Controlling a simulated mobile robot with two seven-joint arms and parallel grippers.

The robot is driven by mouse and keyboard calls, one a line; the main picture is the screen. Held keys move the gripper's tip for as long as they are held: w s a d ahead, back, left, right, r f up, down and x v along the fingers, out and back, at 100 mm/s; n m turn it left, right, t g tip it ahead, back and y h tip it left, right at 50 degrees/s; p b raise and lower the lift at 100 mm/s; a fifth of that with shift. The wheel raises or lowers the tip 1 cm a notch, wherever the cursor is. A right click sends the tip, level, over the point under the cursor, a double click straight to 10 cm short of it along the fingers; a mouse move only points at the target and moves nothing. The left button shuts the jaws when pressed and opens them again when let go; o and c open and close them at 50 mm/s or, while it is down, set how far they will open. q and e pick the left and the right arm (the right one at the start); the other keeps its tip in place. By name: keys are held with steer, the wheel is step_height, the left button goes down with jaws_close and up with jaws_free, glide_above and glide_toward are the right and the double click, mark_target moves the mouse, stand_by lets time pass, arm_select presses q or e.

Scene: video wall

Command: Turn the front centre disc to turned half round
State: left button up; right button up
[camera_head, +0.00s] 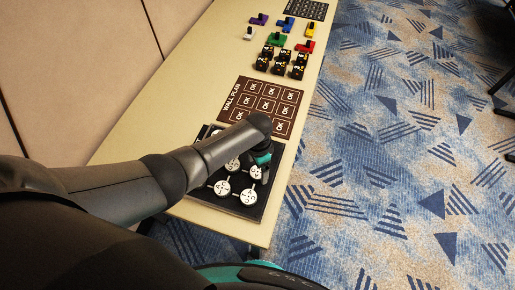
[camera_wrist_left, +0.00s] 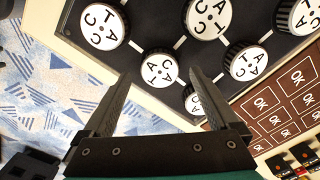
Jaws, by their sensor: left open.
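A dark board (camera_head: 217,201) with several round white lettered discs lies on the near end of the table. The front centre disc (camera_wrist_left: 158,70) is the middle one of the row along the board's floor-side edge in the left wrist view; in the head view it is partly covered (camera_head: 256,172). My left gripper (camera_wrist_left: 160,76) is open, with one finger to each side of this disc. Whether the fingers touch it I cannot tell. In the head view my left gripper (camera_head: 263,160) hangs over the board's floor-side edge. My right gripper is not in view.
Neighbouring discs (camera_wrist_left: 102,27) and (camera_wrist_left: 248,63) sit close around. A brown wall plan (camera_head: 262,104) with OK squares lies beyond the board. Black blocks (camera_head: 282,62) and coloured pieces (camera_head: 277,39) stand farther along. Patterned carpet (camera_head: 400,180) is right of the table.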

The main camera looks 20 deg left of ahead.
mark_target(257, 172)
arm_select(q)
step_height(257, 172, up, 13)
steer(key=p, duration=0.3)
steer(key=shift+p, duration=0.35)
steer(key=shift+s, duration=0.1)
